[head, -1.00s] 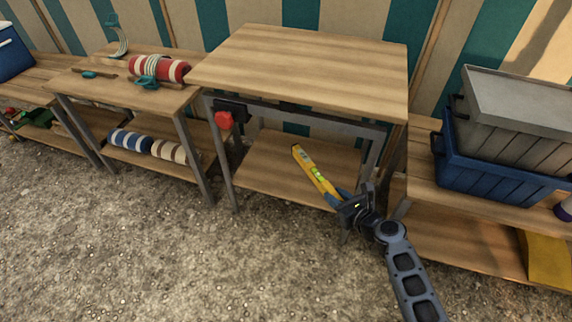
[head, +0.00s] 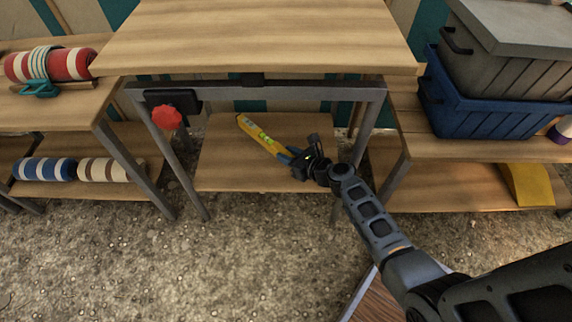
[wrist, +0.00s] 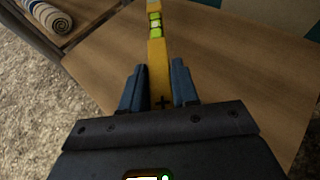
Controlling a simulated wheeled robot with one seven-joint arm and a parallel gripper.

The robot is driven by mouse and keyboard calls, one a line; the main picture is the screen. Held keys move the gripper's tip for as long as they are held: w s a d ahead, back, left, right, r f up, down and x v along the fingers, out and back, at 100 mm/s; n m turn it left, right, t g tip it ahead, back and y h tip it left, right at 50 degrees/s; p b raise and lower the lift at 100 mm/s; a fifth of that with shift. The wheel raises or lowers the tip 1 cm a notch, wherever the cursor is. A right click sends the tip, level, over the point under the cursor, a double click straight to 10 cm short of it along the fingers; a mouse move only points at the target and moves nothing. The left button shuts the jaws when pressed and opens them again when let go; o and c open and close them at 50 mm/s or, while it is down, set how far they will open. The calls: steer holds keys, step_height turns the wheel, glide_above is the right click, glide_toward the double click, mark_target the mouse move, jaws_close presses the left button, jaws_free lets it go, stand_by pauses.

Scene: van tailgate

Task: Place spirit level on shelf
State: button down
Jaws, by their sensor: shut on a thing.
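The yellow spirit level (head: 262,137) with green vials is held by one end in my gripper (head: 293,157). In the head view it points up and to the left, over the lower wooden shelf (head: 222,170) of the middle table. In the wrist view the spirit level (wrist: 158,60) runs straight ahead between the two blue fingers of my gripper (wrist: 159,88), above the bare shelf (wrist: 225,75). I cannot tell whether the level touches the shelf. The held end is partly hidden by the gripper.
The table top (head: 255,35) overhangs the shelf. A red knob (head: 167,117) and metal legs flank the opening. A blue crate (head: 480,105) stands on the right bench. Rolled striped cloths (head: 45,169) lie at left. The lower shelf around the level is bare.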

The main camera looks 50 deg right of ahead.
steer(key=shift+f+b, duration=1.35)
steer(key=shift+f, duration=0.6)
steer(key=shift+f, duration=0.1)
steer(key=c, duration=0.8)
jaws_free()
steer(key=shift+c, duration=0.2)
